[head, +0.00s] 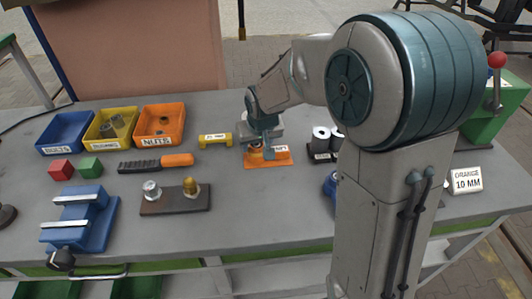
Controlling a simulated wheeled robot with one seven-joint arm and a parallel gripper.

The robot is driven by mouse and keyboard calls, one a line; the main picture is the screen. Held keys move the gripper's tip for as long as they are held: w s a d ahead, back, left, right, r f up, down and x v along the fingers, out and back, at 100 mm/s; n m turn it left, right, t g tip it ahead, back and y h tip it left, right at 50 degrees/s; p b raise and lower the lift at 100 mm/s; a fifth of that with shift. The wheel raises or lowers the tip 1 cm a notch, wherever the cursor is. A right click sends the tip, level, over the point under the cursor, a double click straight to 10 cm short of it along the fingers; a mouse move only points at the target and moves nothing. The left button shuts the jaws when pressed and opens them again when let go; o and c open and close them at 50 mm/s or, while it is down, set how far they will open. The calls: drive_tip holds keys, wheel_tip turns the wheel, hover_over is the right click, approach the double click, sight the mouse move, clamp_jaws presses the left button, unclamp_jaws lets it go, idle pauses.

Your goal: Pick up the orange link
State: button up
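An orange piece (255,154), which looks like the orange link, is at the left part of a flat orange plate (283,159) with a white label. My gripper (262,150) points down right over it, and its fingers partly hide the piece. I cannot tell whether the fingers are closed on it or only around it. A yellow link-shaped piece (215,140) with a white label lies on the grey bench just to the left.
Blue (52,147), yellow (97,140) and orange (147,140) bins stand at the back left. An orange-handled tool (178,160), a plate with two fittings (175,205) and a blue vise (95,230) lie nearer. Dark-based cylinders (320,142) stand close right. A sign (467,181) reads "ORANGE 10 MM".

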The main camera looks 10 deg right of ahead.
clamp_jaws()
drive_tip(key=shift+r, duration=0.2)
